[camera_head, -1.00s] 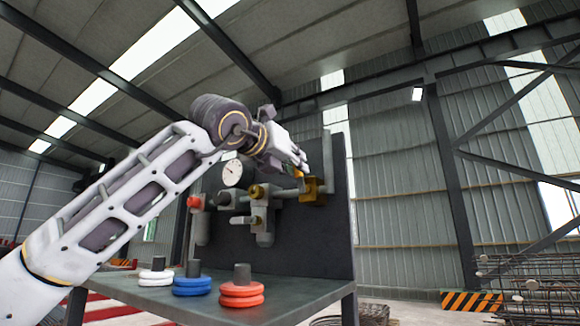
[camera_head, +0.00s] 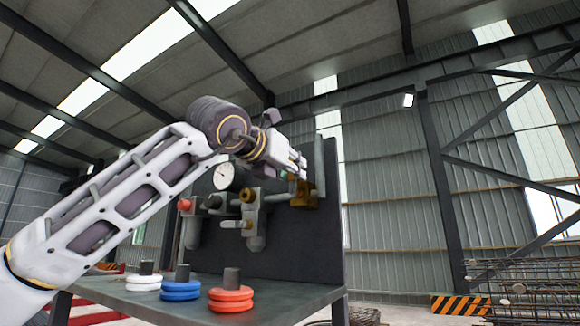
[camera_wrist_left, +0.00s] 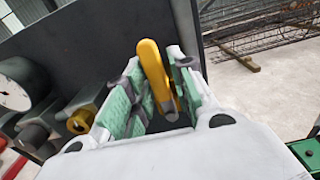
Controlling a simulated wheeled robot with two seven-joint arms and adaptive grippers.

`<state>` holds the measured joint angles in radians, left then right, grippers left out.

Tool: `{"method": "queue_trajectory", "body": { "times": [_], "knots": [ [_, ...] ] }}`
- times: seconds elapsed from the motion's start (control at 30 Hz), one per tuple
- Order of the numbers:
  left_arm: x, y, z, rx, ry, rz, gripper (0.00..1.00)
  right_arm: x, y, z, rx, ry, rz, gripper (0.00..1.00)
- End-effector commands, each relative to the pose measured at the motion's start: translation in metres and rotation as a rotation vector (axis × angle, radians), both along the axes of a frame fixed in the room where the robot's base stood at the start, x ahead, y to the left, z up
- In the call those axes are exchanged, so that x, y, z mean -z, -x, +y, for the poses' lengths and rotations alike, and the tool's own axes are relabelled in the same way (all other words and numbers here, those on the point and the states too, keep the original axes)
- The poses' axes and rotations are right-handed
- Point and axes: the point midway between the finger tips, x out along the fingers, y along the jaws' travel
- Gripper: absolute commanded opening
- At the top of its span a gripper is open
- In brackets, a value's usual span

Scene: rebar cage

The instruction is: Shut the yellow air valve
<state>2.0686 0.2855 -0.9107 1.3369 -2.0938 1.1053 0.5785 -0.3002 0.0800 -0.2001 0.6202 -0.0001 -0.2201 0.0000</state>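The yellow air valve (camera_head: 304,195) sits at the right end of the pipe run on the dark panel. In the left wrist view its yellow lever (camera_wrist_left: 152,65) stands up between the two green-padded fingers of my left gripper (camera_wrist_left: 158,95). The fingers are apart, one on each side of the lever, with a visible gap at least on the left. In the head view my left gripper (camera_head: 296,165) is just above the valve body and hides most of the lever. My right gripper is not in view.
A pressure gauge (camera_head: 223,176), a red knob (camera_head: 184,204) and a brass knob (camera_head: 247,196) are left of the valve. Below, white (camera_head: 144,283), blue (camera_head: 181,290) and orange-red (camera_head: 231,299) rings sit on posts on the grey bench (camera_head: 290,300).

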Motion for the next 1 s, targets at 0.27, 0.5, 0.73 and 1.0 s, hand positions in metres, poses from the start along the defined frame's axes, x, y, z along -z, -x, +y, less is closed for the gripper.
{"method": "queue_trajectory", "body": {
  "times": [0.27, 0.5, 0.73, 1.0],
  "knots": [
    [-0.004, 0.001, 0.002, -0.001, 0.007, -0.006, 0.38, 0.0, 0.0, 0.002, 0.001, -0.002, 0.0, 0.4],
    [-0.005, 0.003, 0.004, -0.001, 0.009, -0.007, 0.38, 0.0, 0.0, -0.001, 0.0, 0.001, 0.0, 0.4],
    [-0.006, 0.015, 0.012, -0.001, 0.008, -0.009, 0.38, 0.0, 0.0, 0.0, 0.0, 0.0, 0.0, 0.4],
    [-0.006, 0.041, 0.029, -0.001, 0.008, -0.009, 0.38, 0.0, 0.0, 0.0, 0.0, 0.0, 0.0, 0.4]
  ]
}}
